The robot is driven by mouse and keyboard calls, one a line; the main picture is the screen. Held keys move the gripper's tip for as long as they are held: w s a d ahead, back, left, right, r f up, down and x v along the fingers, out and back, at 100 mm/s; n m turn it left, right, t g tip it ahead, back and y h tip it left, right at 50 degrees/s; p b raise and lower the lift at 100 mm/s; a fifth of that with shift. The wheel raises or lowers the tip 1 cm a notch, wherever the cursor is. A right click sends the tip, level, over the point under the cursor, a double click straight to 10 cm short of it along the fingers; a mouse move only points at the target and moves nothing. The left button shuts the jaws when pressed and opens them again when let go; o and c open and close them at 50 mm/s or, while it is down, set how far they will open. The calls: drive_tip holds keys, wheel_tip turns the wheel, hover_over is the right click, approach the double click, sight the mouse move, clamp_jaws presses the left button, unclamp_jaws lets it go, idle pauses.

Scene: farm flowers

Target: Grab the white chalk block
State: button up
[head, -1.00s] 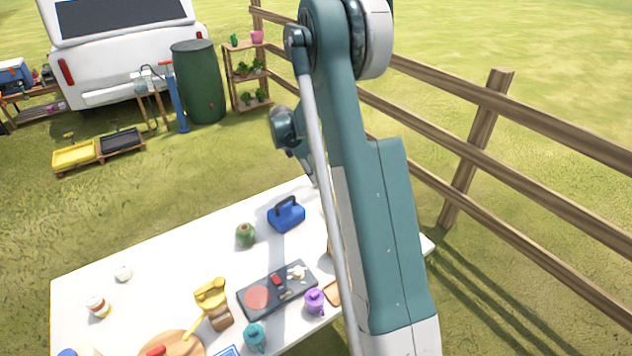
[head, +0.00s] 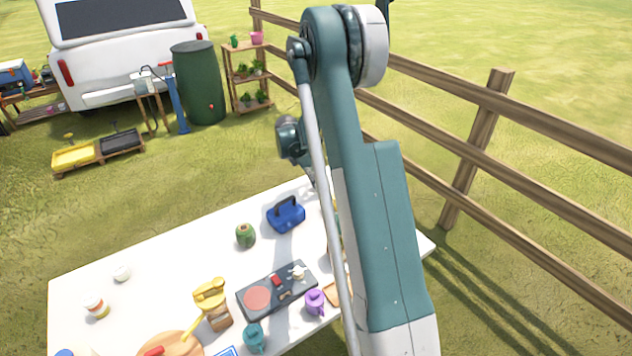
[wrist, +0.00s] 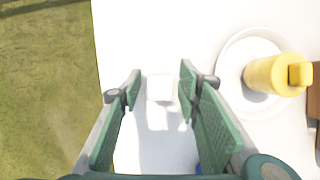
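A white chalk block (wrist: 160,88) lies on the white table, near the table's edge, in the wrist view. It is hard to tell from the tabletop because both are white. My gripper (wrist: 160,85) is open, with its green finger pads to the left and right of the block in the picture. The wrist view does not show either pad touching it. In the head view my arm covers that part of the table, so the block cannot be made out there, and my fingertips are hidden.
A round white dish (wrist: 228,72) with a yellow bottle (wrist: 270,75) stands right of my gripper. The white table (head: 190,256) also holds a blue box (head: 286,214), a green jar (head: 245,235) and a dark board (head: 262,283). Grass lies beyond the left edge in the wrist view.

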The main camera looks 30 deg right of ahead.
drive_tip(key=shift+c, duration=0.2)
drive_tip(key=c, duration=0.9)
drive_tip(key=shift+r, duration=0.1)
drive_tip(key=shift+c, duration=0.2)
drive_tip(key=shift+r+p, duration=0.8)
drive_tip(key=shift+r, duration=4.1)
